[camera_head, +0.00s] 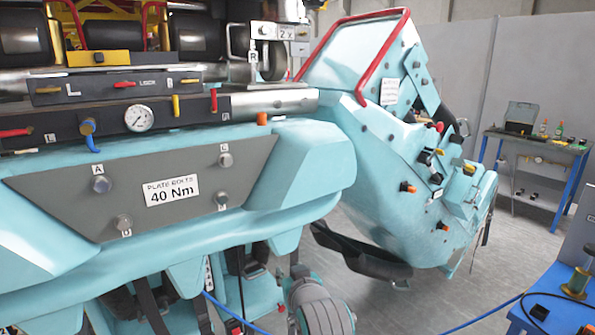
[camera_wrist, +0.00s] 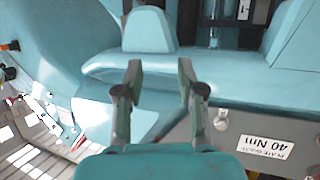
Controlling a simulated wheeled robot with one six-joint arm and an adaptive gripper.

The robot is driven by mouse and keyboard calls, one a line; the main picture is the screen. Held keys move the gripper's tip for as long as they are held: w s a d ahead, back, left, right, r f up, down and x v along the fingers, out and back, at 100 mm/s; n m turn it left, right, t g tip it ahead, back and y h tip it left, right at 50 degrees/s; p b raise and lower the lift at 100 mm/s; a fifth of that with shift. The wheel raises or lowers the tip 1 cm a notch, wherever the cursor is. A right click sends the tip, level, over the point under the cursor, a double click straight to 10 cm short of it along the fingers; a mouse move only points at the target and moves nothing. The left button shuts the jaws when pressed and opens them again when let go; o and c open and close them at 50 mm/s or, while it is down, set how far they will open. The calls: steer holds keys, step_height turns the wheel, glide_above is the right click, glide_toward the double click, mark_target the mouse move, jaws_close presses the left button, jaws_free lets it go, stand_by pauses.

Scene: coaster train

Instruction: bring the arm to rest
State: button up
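My gripper (camera_wrist: 159,78) shows in the wrist view with its two fingers apart and nothing held between them. Beyond the fingers lie pale teal coaster-train bodywork (camera_wrist: 195,88) and a grey plate (camera_wrist: 222,148), seen upside down. A bolt head (camera_wrist: 221,119) shows just right of the right finger; I cannot tell the distance between them. In the head view I cannot make out the gripper's fingers. There the grey plate (camera_head: 190,178) carries a white "40 Nm" label (camera_head: 171,191) and several bolts.
The teal train car (camera_head: 240,195) fills the left of the head view. A second teal body with a red bar (camera_head: 380,55) stands behind it. A blue workbench (camera_head: 575,160) is at the right, and a blue table (camera_head: 555,285) with a cable is at lower right. Grey floor lies between.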

steer(key=s+d+f, duration=0.4)
steer(key=s+f, duration=0.1)
steer(key=f, duration=0.3)
steer(key=s+d+f, duration=0.4)
steer(key=s+f, duration=0.2)
steer(key=f, duration=0.2)
steer(key=s+d+f+m+h, duration=0.1)
steer(key=s+d+f, duration=0.25)
steer(key=s, duration=0.35)
steer(key=s+d+f+m+h, duration=0.1)
steer(key=s+d+f, duration=0.2)
steer(key=s+f, duration=0.3)
steer(key=s+d+r, duration=0.1)
steer(key=s+r, duration=0.1)
steer(key=s, duration=0.8)
steer(key=s+d+r+m+h, duration=0.1)
steer(key=s+d+r, duration=0.1)
steer(key=s, duration=0.8)
steer(key=s+d+r+t, duration=0.1)
steer(key=s+d+r, duration=0.1)
steer(key=s, duration=0.8)
steer(key=shift+s+d+r+h, duration=0.2)
steer(key=shift+r+h, duration=0.1)
steer(key=shift+r, duration=0.15)
